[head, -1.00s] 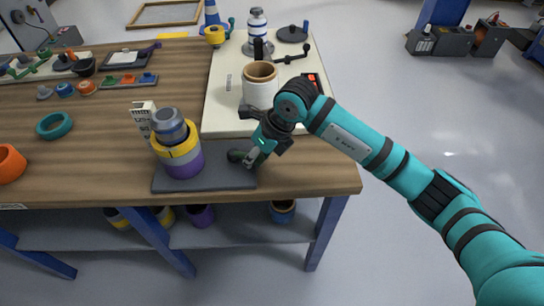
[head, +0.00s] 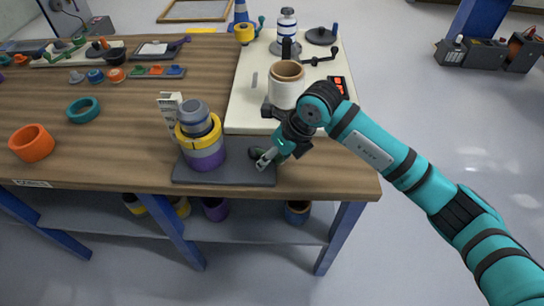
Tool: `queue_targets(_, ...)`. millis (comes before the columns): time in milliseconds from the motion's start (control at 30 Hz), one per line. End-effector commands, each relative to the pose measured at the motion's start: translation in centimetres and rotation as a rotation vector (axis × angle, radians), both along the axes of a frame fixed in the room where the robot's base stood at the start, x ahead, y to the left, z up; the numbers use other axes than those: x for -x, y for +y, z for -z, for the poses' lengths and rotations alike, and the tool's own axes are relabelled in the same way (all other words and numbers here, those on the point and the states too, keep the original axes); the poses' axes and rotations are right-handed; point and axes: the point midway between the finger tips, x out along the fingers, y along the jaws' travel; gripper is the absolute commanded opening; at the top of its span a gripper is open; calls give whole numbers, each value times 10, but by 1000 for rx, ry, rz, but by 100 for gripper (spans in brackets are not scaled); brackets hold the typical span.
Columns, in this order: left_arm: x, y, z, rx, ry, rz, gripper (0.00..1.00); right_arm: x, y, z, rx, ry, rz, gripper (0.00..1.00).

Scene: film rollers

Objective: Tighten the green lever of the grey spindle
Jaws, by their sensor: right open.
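The grey spindle (head: 196,112) stands upright on a dark grey base plate (head: 222,178) at the table's front edge. Yellow, grey and purple rings sit around it below its grey top. A small dark green piece (head: 255,153), which looks like the end of the green lever, shows over the right part of the plate. My right gripper (head: 268,159) is open beside that piece, to the right of the spindle. Its fingers partly cover the piece, and I cannot tell whether they touch it. My left gripper is out of view.
A white panel (head: 245,110) behind the gripper carries a cream roll (head: 287,88) and a crank. A white card stand (head: 168,104) is just behind the spindle. Orange (head: 32,143) and teal (head: 83,110) rings lie at the left. The front right table corner is clear.

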Motion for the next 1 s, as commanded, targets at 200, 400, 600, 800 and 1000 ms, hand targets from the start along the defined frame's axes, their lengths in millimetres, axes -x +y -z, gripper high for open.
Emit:
queue_targets(200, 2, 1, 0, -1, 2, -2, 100, -1, -3, -5, 2, -3, 3, 45)
queue_targets(400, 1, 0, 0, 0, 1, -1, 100, 2, -17, -36, 0, -6, 3, 45)
queue_targets(600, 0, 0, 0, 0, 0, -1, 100, 8, -33, -75, 0, -5, 1, 45)
queue_targets(800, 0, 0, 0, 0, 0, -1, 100, 12, -44, -101, 0, -3, 1, 45)
queue_targets(1000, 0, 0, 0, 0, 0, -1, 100, 14, -48, -109, 1, 1, 0, 45)
